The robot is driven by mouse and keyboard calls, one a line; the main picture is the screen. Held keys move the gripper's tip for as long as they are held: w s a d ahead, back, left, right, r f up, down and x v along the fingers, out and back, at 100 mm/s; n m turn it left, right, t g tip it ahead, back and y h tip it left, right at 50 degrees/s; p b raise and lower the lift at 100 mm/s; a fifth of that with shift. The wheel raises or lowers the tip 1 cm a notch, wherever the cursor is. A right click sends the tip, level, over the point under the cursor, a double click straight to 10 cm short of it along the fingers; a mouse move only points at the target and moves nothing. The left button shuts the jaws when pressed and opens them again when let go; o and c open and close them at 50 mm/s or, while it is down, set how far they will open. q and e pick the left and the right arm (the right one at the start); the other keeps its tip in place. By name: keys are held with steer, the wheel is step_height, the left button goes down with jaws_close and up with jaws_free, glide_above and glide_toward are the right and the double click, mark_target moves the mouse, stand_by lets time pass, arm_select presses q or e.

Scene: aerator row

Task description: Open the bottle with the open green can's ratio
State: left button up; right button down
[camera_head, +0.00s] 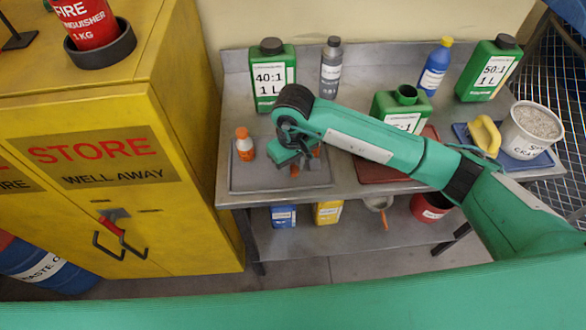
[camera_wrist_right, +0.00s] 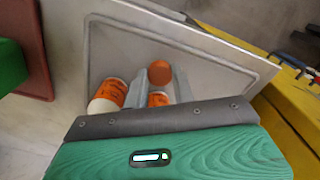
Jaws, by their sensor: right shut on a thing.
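My right gripper (camera_head: 294,165) points down over the grey tray (camera_head: 240,184) and is shut on a small orange-capped bottle (camera_wrist_right: 158,98), which is mostly hidden; whether the fingers hold its cap or body I cannot tell. A second small bottle, white with an orange label (camera_wrist_right: 108,95), stands beside it in the wrist view. Another orange-capped bottle (camera_head: 244,145) stands at the tray's left. The open green can (camera_head: 400,108) has a bare dark mouth; my arm hides part of its label, so its ratio is unreadable. Capped green cans read 40:1 (camera_head: 270,80) and 50:1 (camera_head: 490,68). My left gripper is not in view.
A grey bottle (camera_head: 330,68) and a blue bottle with a yellow cap (camera_head: 435,66) stand at the back. A white tub (camera_head: 530,130) and a yellow-handled tool (camera_head: 485,134) are at the right. A yellow cabinet (camera_head: 130,220) borders the bench's left.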

mark_target(293, 169)
step_height(293, 169, down, 3)
steer(key=shift+r+p, duration=0.1)
steer(key=shift+p, duration=0.25)
steer(key=shift+f+b, duration=0.25)
steer(key=shift+b, duration=0.05)
steer(key=c, duration=1.5)
jaws_free()
steer(key=shift+r, duration=0.1)
steer(key=shift+o, duration=0.2)
